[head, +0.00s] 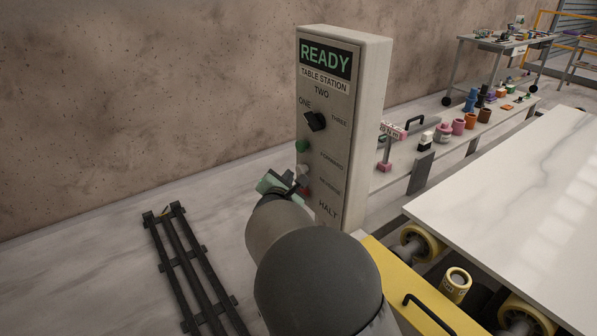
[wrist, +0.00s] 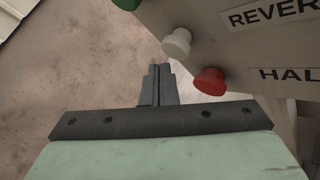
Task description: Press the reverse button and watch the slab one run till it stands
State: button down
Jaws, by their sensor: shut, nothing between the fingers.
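The control box (head: 372,110) is a pale upright station. Its screen (head: 325,60) reads READY, and its black selector knob (head: 316,121) sits among ONE, TWO and THREE. Below are a green forward button (head: 302,146), a white reverse button (head: 302,170) and a red halt button (head: 304,192). In the wrist view the white button (wrist: 177,43) and red button (wrist: 209,82) stick out at upper right. My gripper (wrist: 158,68) is shut and empty, its tips just left of and below the white button in that view; contact is not visible. The white veined slab (head: 520,190) lies on rollers at right.
Yellow-rimmed rollers (head: 421,243) and a yellow frame (head: 400,285) stand right of the box. A dark rail rack (head: 190,265) lies on the floor at left. A low bench (head: 400,172) with several coloured items runs along the wall behind.

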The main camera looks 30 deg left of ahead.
jog(key=shift+w+b, duration=0.15)
jog(key=shift+b, duration=0.2)
jog(key=shift+w+d+b, duration=0.2)
jog(key=shift+w+b, duration=0.05)
jog(key=shift+b, duration=0.05)
jog(key=shift+w+d+b, duration=0.2)
jog(key=shift+w+b, duration=0.3)
dwell(0.9)
jog(key=shift+s, duration=0.1)
jog(key=shift+s+a, duration=0.35)
jog(key=shift+s, duration=0.45)
jog(key=s, duration=0.1)
jog(key=s+a, duration=0.1)
jog(key=s, duration=0.1)
jog(key=s+a, duration=0.1)
jog(key=shift+s, duration=0.3)
